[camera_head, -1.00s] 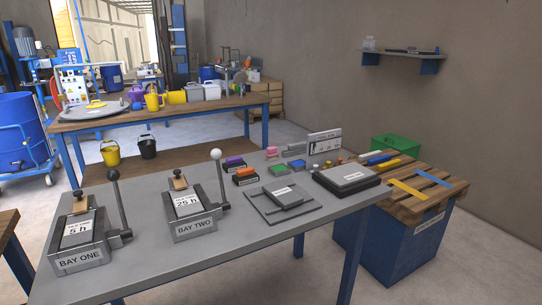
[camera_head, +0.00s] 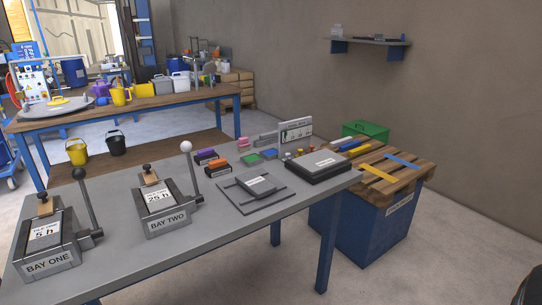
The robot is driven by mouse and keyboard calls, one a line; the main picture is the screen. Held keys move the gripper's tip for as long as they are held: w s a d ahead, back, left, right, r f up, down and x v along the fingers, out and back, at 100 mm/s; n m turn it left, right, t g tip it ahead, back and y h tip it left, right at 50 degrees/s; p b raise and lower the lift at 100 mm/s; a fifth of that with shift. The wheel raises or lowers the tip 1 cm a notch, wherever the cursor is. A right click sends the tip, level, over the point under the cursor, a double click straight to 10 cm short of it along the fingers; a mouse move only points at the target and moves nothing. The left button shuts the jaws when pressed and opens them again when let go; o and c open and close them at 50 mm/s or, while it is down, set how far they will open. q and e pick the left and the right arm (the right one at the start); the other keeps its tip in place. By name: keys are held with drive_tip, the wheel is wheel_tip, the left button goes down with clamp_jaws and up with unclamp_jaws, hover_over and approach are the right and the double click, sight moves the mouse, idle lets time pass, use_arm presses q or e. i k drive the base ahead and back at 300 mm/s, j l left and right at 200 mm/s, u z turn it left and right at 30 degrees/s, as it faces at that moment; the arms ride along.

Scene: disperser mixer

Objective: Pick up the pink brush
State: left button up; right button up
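A small pink object (camera_head: 243,143), which may be the pink brush, is at the far edge of the grey table (camera_head: 120,262). It is too small to tell its exact shape. It stands left of a white sign (camera_head: 296,131) and behind a green block (camera_head: 250,159). Neither of my grippers can be made out. A dark shape is cut off at the lower right corner, and I cannot tell what it is.
Two lever devices, BAY ONE (camera_head: 52,240) and BAY TWO (camera_head: 162,205), stand on the table's left half. A grey plate (camera_head: 236,198) and a black-based box (camera_head: 318,167) lie to the right. A blue crate (camera_head: 370,232) with a wooden top adjoins the right end.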

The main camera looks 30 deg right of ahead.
sight(243, 145)
drive_tip(key=l+u, duration=0.1)
drive_tip(key=u, duration=0.2)
drive_tip(key=l+u, duration=0.1)
drive_tip(key=u, duration=0.25)
drive_tip(key=l+u, duration=0.25)
drive_tip(key=l, duration=0.2)
drive_tip(key=k+l+u, duration=0.1)
drive_tip(key=l+u, duration=0.15)
drive_tip(key=l, duration=0.2)
drive_tip(key=k+l, duration=0.1)
drive_tip(key=l, duration=0.2)
drive_tip(key=l+u, duration=0.1)
drive_tip(key=l, duration=0.25)
drive_tip(key=k+l, duration=0.15)
drive_tip(key=l, duration=0.15)
drive_tip(key=u, duration=0.05)
